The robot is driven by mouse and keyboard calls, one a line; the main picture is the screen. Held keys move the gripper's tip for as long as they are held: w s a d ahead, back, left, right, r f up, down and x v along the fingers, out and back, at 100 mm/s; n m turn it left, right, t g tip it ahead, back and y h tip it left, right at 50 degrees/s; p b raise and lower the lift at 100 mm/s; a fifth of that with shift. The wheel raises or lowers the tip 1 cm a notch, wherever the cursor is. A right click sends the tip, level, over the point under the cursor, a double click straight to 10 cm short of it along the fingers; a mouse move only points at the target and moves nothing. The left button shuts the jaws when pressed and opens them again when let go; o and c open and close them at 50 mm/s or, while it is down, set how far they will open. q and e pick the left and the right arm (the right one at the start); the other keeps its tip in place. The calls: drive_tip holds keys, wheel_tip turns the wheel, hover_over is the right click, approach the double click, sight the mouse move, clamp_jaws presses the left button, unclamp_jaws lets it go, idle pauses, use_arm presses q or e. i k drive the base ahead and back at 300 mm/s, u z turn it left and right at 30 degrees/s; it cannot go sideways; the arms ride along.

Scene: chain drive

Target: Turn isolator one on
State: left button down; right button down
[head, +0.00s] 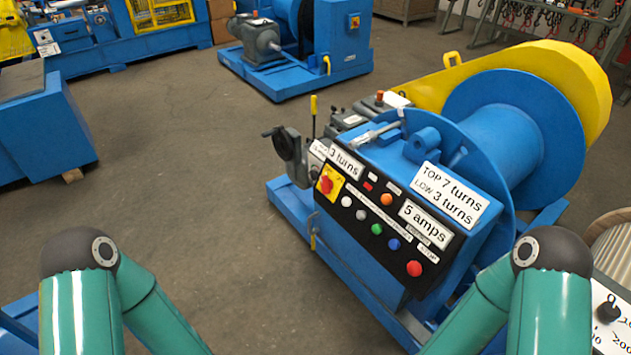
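A red rotary switch on a yellow plate (326,184) sits at the left end of the black control panel (345,212) on the blue winch machine. It looks like an isolator, but no label reading "one" can be made out. Its knob position is too small to tell. Another small orange-yellow switch (354,22) is on a blue machine at the back. Both my teal arms show at the bottom of the head view, with their forearms running down out of the picture. Neither gripper is in view, and nothing is seen touching the panel.
The panel also carries several coloured buttons, including a red one (414,268), and white labels. A handwheel (284,143) and upright yellow-topped lever (313,105) stand left of it. A blue drum (515,125) is behind. Open floor (180,170) lies to the left.

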sight(326, 184)
drive_tip(key=z, duration=0.1)
drive_tip(key=k, duration=0.5)
drive_tip(key=u, duration=1.35)
drive_tip(key=i, duration=2.15)
drive_tip(key=z, duration=1.45)
